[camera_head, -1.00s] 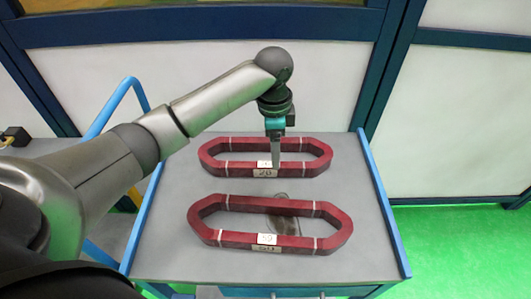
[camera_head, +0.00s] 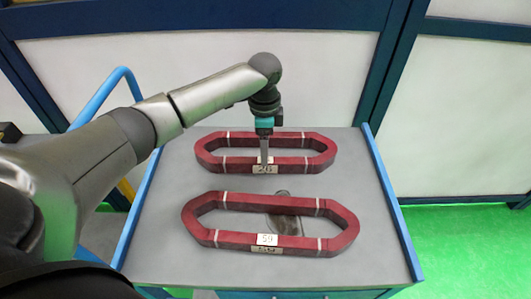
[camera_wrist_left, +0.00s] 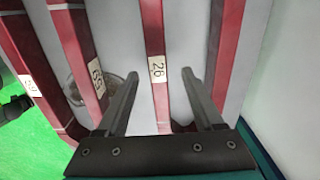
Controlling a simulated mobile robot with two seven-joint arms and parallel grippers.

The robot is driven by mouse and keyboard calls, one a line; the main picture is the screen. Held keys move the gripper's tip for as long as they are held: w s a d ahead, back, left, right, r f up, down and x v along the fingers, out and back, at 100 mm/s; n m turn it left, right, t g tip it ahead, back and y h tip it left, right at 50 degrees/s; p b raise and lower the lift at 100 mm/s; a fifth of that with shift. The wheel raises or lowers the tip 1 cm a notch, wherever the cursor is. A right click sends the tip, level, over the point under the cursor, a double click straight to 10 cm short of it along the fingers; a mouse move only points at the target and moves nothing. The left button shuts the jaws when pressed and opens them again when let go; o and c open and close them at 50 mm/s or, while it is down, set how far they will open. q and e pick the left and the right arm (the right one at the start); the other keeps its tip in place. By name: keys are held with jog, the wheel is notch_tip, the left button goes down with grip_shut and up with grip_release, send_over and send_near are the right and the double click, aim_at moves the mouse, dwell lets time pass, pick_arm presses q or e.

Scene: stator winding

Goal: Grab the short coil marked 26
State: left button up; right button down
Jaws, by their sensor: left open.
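The dark red coil marked 26 (camera_head: 310,161) lies flat at the back of the grey table top. Its number label faces the front, at the middle of its near long side. My left gripper (camera_head: 264,161) points down at that labelled side and is open. In the left wrist view, the coil's labelled bar (camera_wrist_left: 154,35) runs between the two fingers (camera_wrist_left: 160,74), with bare space on both sides. I cannot tell whether the fingertips reach below the bar's top.
A second, larger-looking red coil marked 59 (camera_head: 215,236) lies nearer the front, with a dark round patch (camera_head: 284,222) inside its loop. The table (camera_head: 365,205) has blue side rails. A white, blue-framed wall (camera_head: 200,62) stands behind.

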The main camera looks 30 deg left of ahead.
pick_arm(q)
notch_tip(320, 180, down, 5)
jog(key=shift+s+d+f+b, duration=0.1)
jog(key=shift+s+d+b, duration=0.05)
jog(key=shift+b, duration=0.45)
grip_shut()
dwell(0.4)
dwell(0.6)
jog(key=shift+r, duration=0.2)
